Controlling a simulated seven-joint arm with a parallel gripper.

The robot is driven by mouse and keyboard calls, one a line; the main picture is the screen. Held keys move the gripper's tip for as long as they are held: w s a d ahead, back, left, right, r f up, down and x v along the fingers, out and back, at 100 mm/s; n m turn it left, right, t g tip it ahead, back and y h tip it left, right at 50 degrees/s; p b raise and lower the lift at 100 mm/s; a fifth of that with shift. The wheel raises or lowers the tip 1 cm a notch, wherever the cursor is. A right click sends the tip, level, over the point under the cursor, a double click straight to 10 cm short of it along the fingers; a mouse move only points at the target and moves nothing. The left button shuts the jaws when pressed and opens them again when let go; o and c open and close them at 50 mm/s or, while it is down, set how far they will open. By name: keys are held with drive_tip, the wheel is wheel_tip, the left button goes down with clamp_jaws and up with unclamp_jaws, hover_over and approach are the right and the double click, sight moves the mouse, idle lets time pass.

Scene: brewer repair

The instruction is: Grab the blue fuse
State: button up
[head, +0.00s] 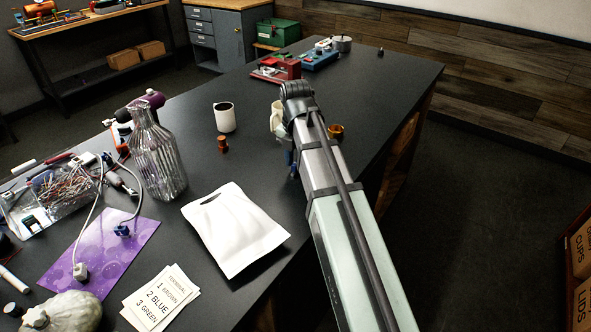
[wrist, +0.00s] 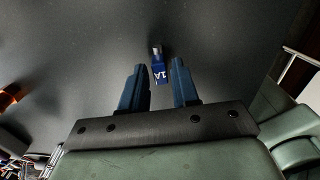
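The blue fuse (wrist: 158,74) shows in the wrist view, small and blue with a white "1A" mark and a metal end. It is on the dark tabletop between the tips of my gripper (wrist: 157,65). The two blue fingers are apart, with a gap on each side of the fuse, and nothing is held. In the head view my gripper (head: 291,163) points down at the table beside my arm, only partly visible. I cannot make out the fuse in the head view; my arm and gripper cover that area.
A white bag (head: 235,232) lies in front of my gripper. A copper spool (head: 222,145) and a white mug (head: 224,118) stand to its left. An amber cup (head: 336,131) is right of my arm. A glass vase (head: 157,155) stands farther left. The table's right edge is close.

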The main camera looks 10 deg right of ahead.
clamp_jaws()
